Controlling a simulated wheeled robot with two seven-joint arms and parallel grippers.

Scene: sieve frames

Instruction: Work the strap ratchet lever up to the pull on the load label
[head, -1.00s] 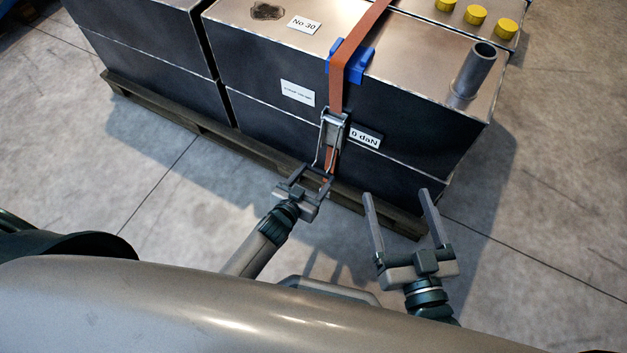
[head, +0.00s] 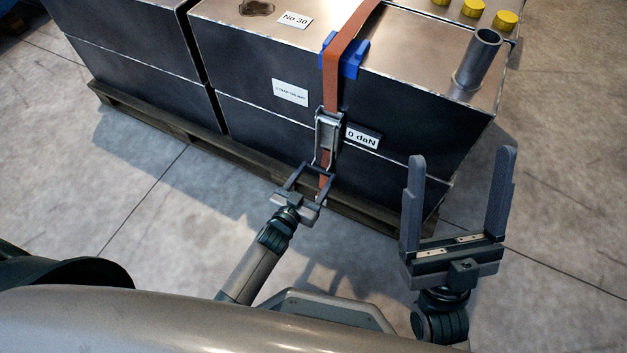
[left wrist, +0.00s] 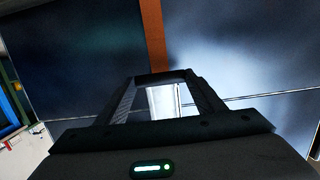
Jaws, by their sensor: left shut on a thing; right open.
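The metal strap ratchet (head: 329,130) hangs on the orange strap (head: 331,95), against the dark front of the crate. Its lever (head: 318,160) points down toward my left gripper (head: 318,172), which is shut on the lever's lower end. In the left wrist view the fingers (left wrist: 162,85) frame a bright piece (left wrist: 163,101) below the orange strap (left wrist: 152,35); its exact shape is unclear. The white load label (head: 362,138), right of the ratchet, reads "0 daN". My right gripper (head: 460,172) is open and empty, to the right of the ratchet and in front of the crate.
The dark crate (head: 250,75) stands on a wooden pallet (head: 165,122). A blue edge protector (head: 344,57) sits under the strap at the top edge. A grey pipe stub (head: 478,60) and yellow caps (head: 473,9) are on top. The concrete floor (head: 565,130) at right is clear.

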